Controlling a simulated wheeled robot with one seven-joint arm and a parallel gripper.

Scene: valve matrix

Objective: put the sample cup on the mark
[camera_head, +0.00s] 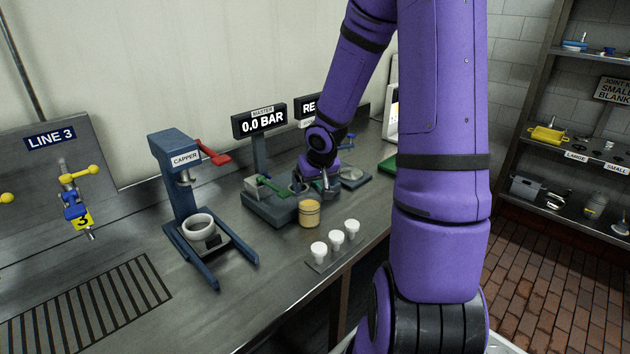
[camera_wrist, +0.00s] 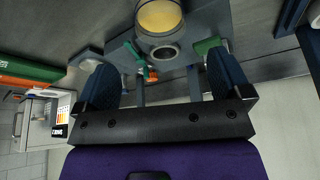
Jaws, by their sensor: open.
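A round cup with tan contents (camera_head: 309,212), which looks like the sample cup, stands on the bench at the front edge of a dark blue fixture (camera_head: 268,212). The cup also shows at the top of the wrist view (camera_wrist: 160,15). My gripper (camera_head: 328,188) is just behind the cup, low over the fixture. In the wrist view its two blue fingers (camera_wrist: 162,82) are wide apart with nothing held between them. A pale ring with a dark centre (camera_wrist: 166,53) lies on the fixture beside the cup. I cannot tell which spot is the mark.
Several small white-topped pieces (camera_head: 335,240) stand on a strip right of the cup, near the bench edge. A blue capper (camera_head: 178,170) with a pale round holder stands left. A display reading 0.0 BAR (camera_head: 260,120) stands behind. The front bench between capper and strip is clear.

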